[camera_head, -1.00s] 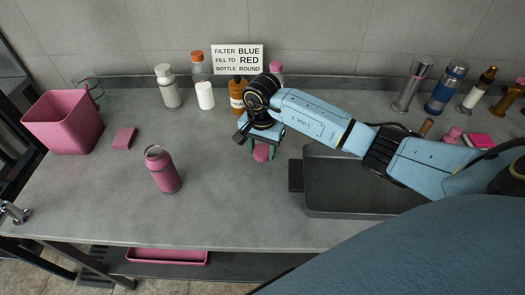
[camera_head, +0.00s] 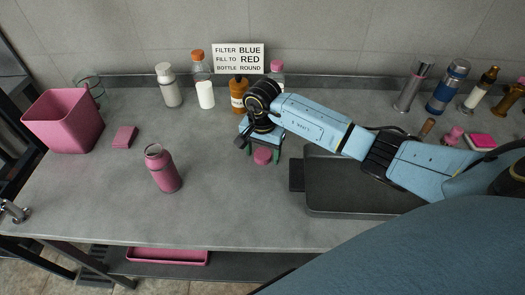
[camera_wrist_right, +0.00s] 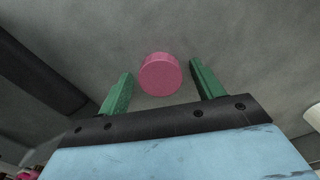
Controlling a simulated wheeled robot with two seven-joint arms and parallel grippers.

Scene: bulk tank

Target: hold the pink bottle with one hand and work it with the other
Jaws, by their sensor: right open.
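The pink bottle (camera_head: 163,170) stands upright on the grey counter, left of centre. Its top looks open, with a dark mouth. A round pink cap (camera_head: 262,156) rests on the counter below my right gripper (camera_head: 263,160). In the right wrist view the cap (camera_wrist_right: 160,74) lies between the two green fingers, with a gap on either side. My right gripper (camera_wrist_right: 161,92) is open there and does not touch the cap. My left gripper is in neither view.
A dark grey tray (camera_head: 297,187) lies right of the cap. A pink bin (camera_head: 64,122) and a pink sponge (camera_head: 124,137) are at the left. Several bottles and a sign (camera_head: 238,58) stand along the back wall. The counter between pink bottle and cap is clear.

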